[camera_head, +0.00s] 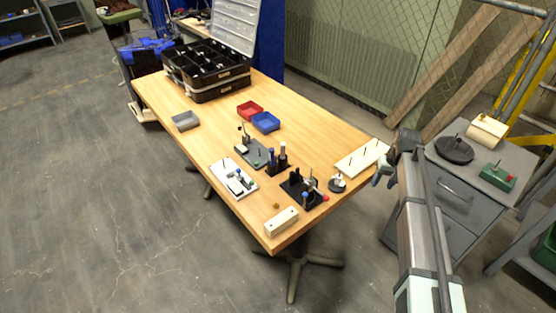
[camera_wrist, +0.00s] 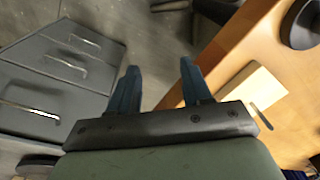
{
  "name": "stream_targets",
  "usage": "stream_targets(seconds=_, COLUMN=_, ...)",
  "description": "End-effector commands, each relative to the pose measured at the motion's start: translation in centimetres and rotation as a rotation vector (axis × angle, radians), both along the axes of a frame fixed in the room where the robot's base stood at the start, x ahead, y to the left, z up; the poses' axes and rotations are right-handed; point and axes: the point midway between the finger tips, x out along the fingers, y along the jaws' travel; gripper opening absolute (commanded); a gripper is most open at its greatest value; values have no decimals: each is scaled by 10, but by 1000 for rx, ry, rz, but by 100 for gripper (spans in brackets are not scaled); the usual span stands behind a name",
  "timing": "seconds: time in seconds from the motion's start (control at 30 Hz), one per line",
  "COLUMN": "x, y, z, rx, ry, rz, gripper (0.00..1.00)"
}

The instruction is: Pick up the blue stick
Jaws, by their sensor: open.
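Small blue upright pieces stand among the fixtures on the wooden table in the head view; I cannot tell for sure which is the blue stick. One blue piece (camera_head: 271,156) stands in a dark holder (camera_head: 279,169) near the middle. Another blue-topped piece (camera_head: 305,197) is at the black fixture nearer the front right. My gripper (camera_head: 381,179) is beyond the table's right edge, apart from these pieces. In the wrist view my gripper (camera_wrist: 160,68) has its two fingers spread with nothing between them. No blue stick shows clearly in that view.
A pale pegged board (camera_head: 362,158) lies at the table's right edge, close to my gripper. A cream block (camera_head: 282,222), a white board (camera_head: 232,180), red (camera_head: 250,110) and blue (camera_head: 265,122) trays and a black case (camera_head: 205,82) share the table. A grey drawer cabinet (camera_head: 450,200) stands right.

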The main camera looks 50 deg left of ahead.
Motion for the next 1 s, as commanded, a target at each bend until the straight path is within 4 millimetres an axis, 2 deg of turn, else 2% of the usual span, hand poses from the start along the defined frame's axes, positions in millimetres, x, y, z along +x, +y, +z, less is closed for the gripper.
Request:
stream_targets(seconds=0.03, x=3, y=22, z=21, rx=13, ry=-14, rz=23, gripper=49)
stream_targets(seconds=0.07, x=1, y=33, z=31, rx=18, ry=-19, rz=38, gripper=49)
stream_targets(seconds=0.27, x=-53, y=112, z=69, rx=-11, ry=-21, rz=173, gripper=49)
stream_targets(seconds=0.47, x=-116, y=187, z=116, rx=-37, ry=-32, rz=310, gripper=49)
stream_targets(seconds=0.6, x=-166, y=234, z=150, rx=-55, ry=-40, rz=402, gripper=49)
stream_targets(seconds=0.8, x=-228, y=280, z=189, rx=-74, ry=-51, rz=502, gripper=49)
stream_targets(seconds=0.9, x=-248, y=292, z=200, rx=-81, ry=-53, rz=533, gripper=49)
stream_targets(seconds=1.0, x=-259, y=299, z=207, rx=-84, ry=-55, rz=550, gripper=49)
